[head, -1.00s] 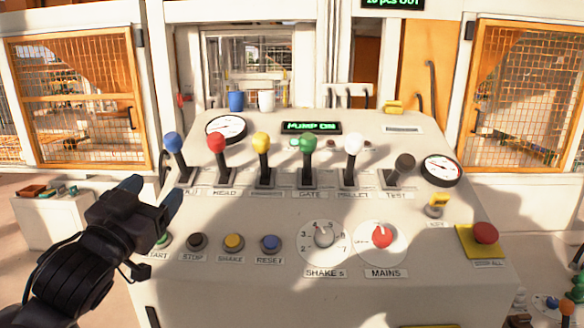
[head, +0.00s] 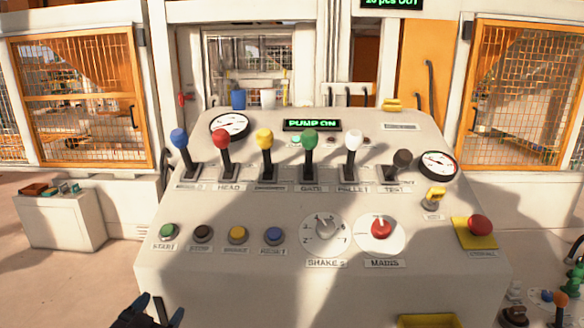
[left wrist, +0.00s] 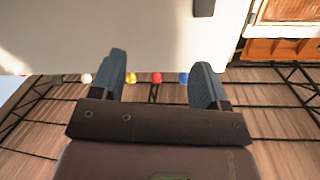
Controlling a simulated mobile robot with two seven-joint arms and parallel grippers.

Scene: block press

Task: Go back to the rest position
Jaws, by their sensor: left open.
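My left gripper (head: 158,312) shows at the bottom edge of the head view, in front of and below the control console (head: 200,275). Only its blue fingertips and a bit of the hand show there. In the left wrist view its two fingers (left wrist: 160,82) are spread apart with nothing between them. The console's pale surface (left wrist: 120,35) fills the upper part of that view. My right gripper is in neither view.
The console carries several levers, such as the blue one (head: 179,138), and buttons including START (head: 168,232). A red stop button (head: 480,226) sits at its right. A low cabinet (head: 60,220) stands left. Open floor (head: 110,270) lies between. Orange mesh gates (head: 80,95) stand behind.

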